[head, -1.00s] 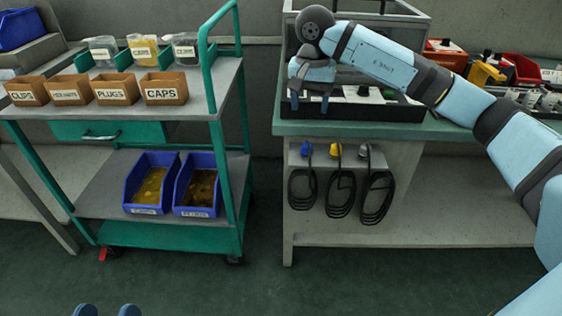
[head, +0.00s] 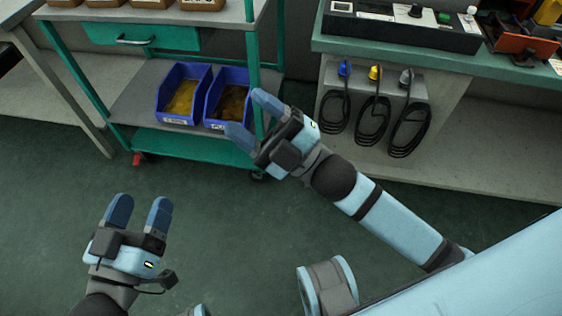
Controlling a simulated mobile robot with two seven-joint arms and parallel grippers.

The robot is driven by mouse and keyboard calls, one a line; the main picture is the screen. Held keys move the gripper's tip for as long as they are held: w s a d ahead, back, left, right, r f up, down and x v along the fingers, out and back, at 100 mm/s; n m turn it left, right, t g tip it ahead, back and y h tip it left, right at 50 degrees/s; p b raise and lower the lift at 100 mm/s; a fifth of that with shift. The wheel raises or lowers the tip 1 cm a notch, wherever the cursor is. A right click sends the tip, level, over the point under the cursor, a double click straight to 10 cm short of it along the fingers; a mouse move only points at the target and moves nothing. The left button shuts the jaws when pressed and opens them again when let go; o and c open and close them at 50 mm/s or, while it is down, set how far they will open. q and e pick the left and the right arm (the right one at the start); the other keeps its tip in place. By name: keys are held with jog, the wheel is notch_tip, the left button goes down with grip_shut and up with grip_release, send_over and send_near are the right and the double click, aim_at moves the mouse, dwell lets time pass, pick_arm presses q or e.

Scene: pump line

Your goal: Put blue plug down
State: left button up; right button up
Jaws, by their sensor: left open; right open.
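The blue plug (head: 344,69) sits at the left end of the holder (head: 392,78) under the bench edge, with its black cable coiled below it. A yellow plug (head: 375,73) and a grey plug (head: 406,76) stand beside it in the same row. My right gripper (head: 246,117) is open and empty, in front of the cart and left of the plugs, apart from them. My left gripper (head: 139,212) is open and empty over the floor at the lower left.
The green cart (head: 188,146) carries two blue bins (head: 180,121) on its lower shelf. The bench top (head: 393,59) holds a black panel (head: 402,28) with buttons. The floor (head: 220,225) between my grippers is clear.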

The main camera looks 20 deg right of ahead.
jog(key=s+d+f+m+h, duration=0.3)
jog(key=f+m+h, duration=0.5)
jog(key=m, duration=1)
jog(key=shift+s+f+h, duration=0.3)
jog(key=shift+s+h, duration=0.25)
jog(key=shift+h, duration=0.45)
pick_arm(q)
jog(key=a+r+g+y+p, duration=0.25)
jog(key=r+p, duration=0.55)
jog(key=p, duration=1.5)
pick_arm(e)
jog(key=d+r+g+h, duration=0.1)
jog(key=d+r+h, duration=0.2)
jog(key=r, duration=0.5)
pick_arm(q)
jog(key=s+a+r+g+y+p, duration=0.2)
jog(key=s+a+g+y+p, duration=0.1)
jog(key=p, duration=1.4)
jog(key=s+a, duration=0.1)
jog(key=a, duration=0.1)
jog(key=shift+s+a+n, duration=0.15)
jog(key=shift+a+n, duration=0.15)
jog(key=shift+a, duration=0.1)
pick_arm(e)
jog(key=s+d+r+g+h, duration=0.2)
jog(key=s+d+g, duration=0.2)
jog(key=d, duration=0.1)
jog(key=shift+m+h, duration=0.4)
